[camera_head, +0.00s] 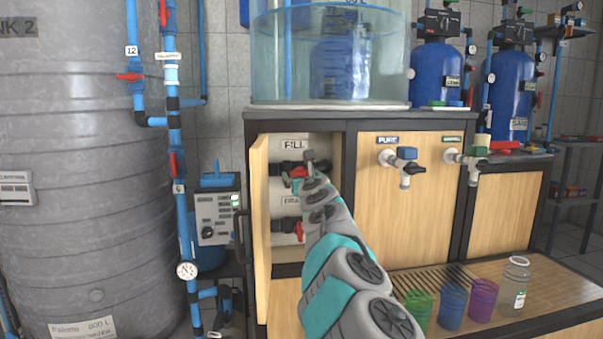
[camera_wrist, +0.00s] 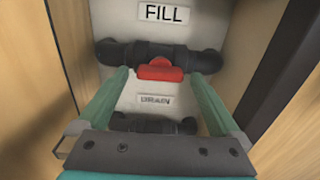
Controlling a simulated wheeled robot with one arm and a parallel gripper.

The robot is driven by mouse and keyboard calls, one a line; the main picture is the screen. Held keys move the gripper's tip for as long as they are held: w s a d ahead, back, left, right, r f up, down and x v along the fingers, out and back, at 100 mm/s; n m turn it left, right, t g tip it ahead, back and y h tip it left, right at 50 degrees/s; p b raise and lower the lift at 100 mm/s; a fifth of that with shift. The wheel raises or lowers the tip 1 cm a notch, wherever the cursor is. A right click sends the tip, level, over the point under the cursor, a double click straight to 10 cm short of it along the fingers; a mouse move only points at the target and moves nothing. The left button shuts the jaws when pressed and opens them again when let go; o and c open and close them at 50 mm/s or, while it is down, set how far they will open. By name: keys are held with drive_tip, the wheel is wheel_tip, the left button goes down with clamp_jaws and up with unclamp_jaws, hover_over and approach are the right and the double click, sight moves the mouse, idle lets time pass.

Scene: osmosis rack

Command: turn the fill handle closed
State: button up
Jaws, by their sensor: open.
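The fill handle (camera_wrist: 160,70) is red and sits on a black horizontal pipe (camera_wrist: 115,55) below the FILL label (camera_wrist: 165,13) in the wrist view. It lies roughly along the pipe. My gripper (camera_wrist: 160,80) is open, with one green finger on each side of the handle and a visible gap to it. How far the fingertips are from the pipe is hard to tell. In the head view my gripper (camera_head: 303,178) reaches into the open cabinet, and the red fill handle (camera_head: 299,171) is partly hidden behind it.
A second red handle (camera_head: 299,230) is on the lower pipe in the cabinet. The open wooden door (camera_head: 259,200) stands at the left of the opening. A wooden panel with taps (camera_head: 405,165) is at the right. Several coloured cups (camera_head: 452,305) stand on the ledge.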

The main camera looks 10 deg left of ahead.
drive_tip(key=shift+w, duration=0.25)
drive_tip(key=shift+c, duration=0.2)
drive_tip(key=c, duration=1.3)
drive_tip(key=shift+o, duration=0.2)
